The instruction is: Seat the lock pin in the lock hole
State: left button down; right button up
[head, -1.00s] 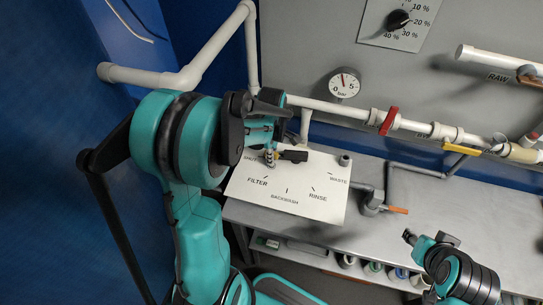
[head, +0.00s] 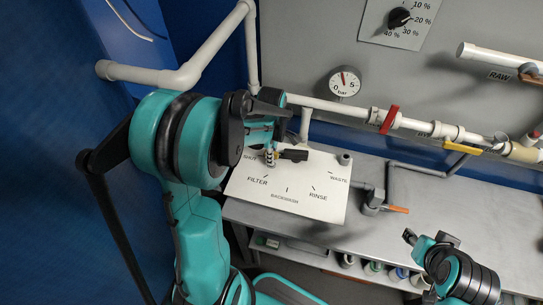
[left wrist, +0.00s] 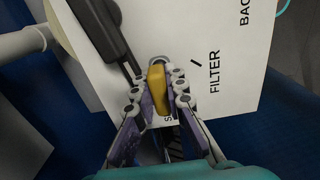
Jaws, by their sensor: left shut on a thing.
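In the left wrist view, my left gripper (left wrist: 160,92) is shut on a yellow piece, which I take to be the lock pin (left wrist: 157,80). It is held between the fingertips over the white label plate (left wrist: 190,25), beside a black lever (left wrist: 105,35). In the head view, my left gripper (head: 270,160) is at the plate's upper left, beside the black lever (head: 293,155). The lock hole cannot be made out, and I cannot tell whether the pin touches the plate. My right gripper (head: 410,237) is at the lower right, away from the plate; its fingers are unclear.
White pipes with a red valve handle (head: 389,120) and a yellow handle (head: 462,147) run behind the plate. A pressure gauge (head: 344,82) hangs above. A grey fitting with an orange handle (head: 398,210) stands right of the plate. The grey bench (head: 445,205) has free room there.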

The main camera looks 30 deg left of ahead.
pick_arm(q)
jog(key=shift+f, duration=0.2)
jog(key=shift+f+b, duration=0.2)
jog(key=shift+b, duration=0.15)
jog(key=c, duration=1.5)
grip_release()
jog(key=shift+r, duration=0.1)
notch_tip(320, 180, up, 12)
jog(key=shift+f, duration=0.1)
